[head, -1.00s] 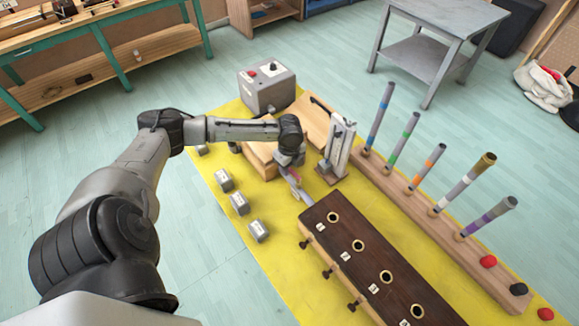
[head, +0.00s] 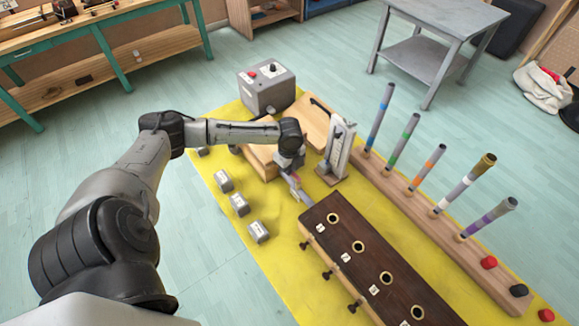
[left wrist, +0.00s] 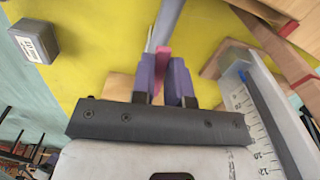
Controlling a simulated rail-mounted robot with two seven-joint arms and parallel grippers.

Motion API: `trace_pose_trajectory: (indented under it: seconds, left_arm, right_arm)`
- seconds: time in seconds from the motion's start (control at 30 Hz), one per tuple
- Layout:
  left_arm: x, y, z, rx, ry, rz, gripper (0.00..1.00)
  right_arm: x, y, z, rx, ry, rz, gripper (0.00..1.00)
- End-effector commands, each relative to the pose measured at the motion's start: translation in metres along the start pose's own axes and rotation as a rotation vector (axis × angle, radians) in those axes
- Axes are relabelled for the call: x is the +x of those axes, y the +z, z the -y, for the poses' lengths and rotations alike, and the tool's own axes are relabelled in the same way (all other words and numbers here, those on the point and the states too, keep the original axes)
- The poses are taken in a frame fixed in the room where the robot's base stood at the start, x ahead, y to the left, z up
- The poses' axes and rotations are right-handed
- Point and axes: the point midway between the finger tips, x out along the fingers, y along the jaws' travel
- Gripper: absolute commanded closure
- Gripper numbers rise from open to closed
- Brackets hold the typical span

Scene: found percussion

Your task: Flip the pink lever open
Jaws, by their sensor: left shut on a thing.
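The pink lever (left wrist: 161,68) shows in the left wrist view as a pink strip between the two purple finger pads of my left gripper (left wrist: 164,78). The gripper is shut on it, and the pads hide most of its sides. A grey bar (left wrist: 167,22) runs on from the pink part over the yellow mat. In the head view my left gripper (head: 292,178) points down between a wooden block and the dark wooden box, and the lever is very small there. My right gripper is not in view.
An upright device with a scale (head: 338,150) stands close to the right of the gripper. The dark box with several holes (head: 375,262) lies in front. Several small grey blocks (head: 239,204) sit to the left, and a rack of tubes (head: 440,225) to the right.

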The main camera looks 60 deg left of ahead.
Motion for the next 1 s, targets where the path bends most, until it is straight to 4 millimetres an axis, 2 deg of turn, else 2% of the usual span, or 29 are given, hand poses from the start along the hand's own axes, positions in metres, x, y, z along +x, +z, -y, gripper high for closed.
trace_pose_trajectory:
  seconds: [0.23, 0.57, 0.6, 0.8, 0.87, 1.0]
  left_arm:
    - [-0.003, -0.001, 0.005, 0.106, 0.001, -0.001, 1.00]
    - [0.000, -0.001, 0.006, 0.130, 0.000, -0.001, 1.00]
    - [0.000, -0.001, 0.006, 0.130, 0.000, -0.001, 0.82]
    - [0.000, -0.001, 0.006, 0.129, 0.000, -0.001, 0.63]
    - [0.000, -0.001, 0.006, 0.128, 0.000, -0.001, 0.60]
    - [0.000, -0.001, 0.006, 0.128, 0.000, -0.001, 0.60]
  right_arm:
    - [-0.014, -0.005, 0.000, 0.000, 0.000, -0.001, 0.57]
    - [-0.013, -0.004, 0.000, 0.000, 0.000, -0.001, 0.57]
    - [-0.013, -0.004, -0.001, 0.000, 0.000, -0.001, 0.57]
    - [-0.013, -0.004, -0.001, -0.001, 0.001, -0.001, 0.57]
    - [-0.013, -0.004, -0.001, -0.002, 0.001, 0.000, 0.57]
    - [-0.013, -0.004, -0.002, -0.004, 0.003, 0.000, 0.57]
